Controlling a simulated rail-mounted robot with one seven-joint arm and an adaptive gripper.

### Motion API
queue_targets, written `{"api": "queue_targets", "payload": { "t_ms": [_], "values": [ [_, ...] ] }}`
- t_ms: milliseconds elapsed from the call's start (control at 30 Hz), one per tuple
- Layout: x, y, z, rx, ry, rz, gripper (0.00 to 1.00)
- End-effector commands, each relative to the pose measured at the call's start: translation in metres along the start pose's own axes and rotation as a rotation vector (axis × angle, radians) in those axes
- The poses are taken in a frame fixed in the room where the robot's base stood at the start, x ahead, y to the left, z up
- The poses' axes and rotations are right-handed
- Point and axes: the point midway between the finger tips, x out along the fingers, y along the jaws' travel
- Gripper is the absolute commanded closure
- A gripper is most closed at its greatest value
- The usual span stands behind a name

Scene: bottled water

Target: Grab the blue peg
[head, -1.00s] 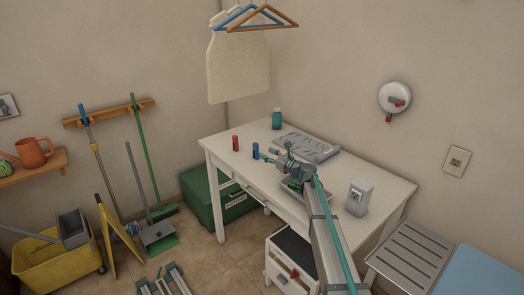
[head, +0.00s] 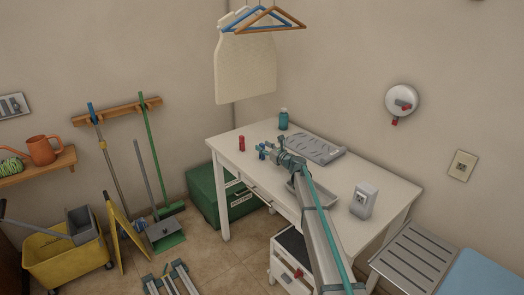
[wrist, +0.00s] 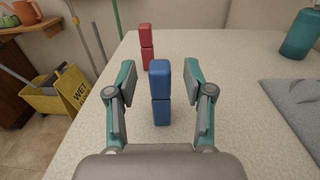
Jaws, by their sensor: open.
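The blue peg (wrist: 160,92) stands upright on the white table (head: 223,143). In the wrist view it is between the open fingers of my gripper (wrist: 161,95), with a gap visible on each side. In the head view my gripper (head: 268,151) reaches over the table from the right, and its fingers are around the blue peg (head: 262,151), which is partly hidden.
A red peg (wrist: 146,45) stands beyond the blue one, near the table's left edge. A teal bottle (head: 283,119) and a grey tray (head: 316,148) are at the back.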

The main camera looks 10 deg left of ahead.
Motion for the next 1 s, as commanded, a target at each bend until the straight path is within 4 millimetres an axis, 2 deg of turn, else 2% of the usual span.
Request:
{"api": "queue_targets", "payload": {
  "t_ms": [33, 100, 367, 667, 1000],
  "values": [
    [0.0092, -0.001, 0.0013, 0.0, 0.0, 0.001, 0.48],
    [0.0145, -0.0007, 0.0009, 0.0, 0.0, 0.0, 0.48],
    [0.0154, 0.0001, -0.0001, -0.001, 0.0, -0.001, 0.48],
    [0.0152, 0.0001, -0.0001, -0.001, 0.0, 0.0, 0.97],
    [0.0151, 0.0001, 0.0009, -0.001, 0.0, 0.0, 0.97]
  ]
}}
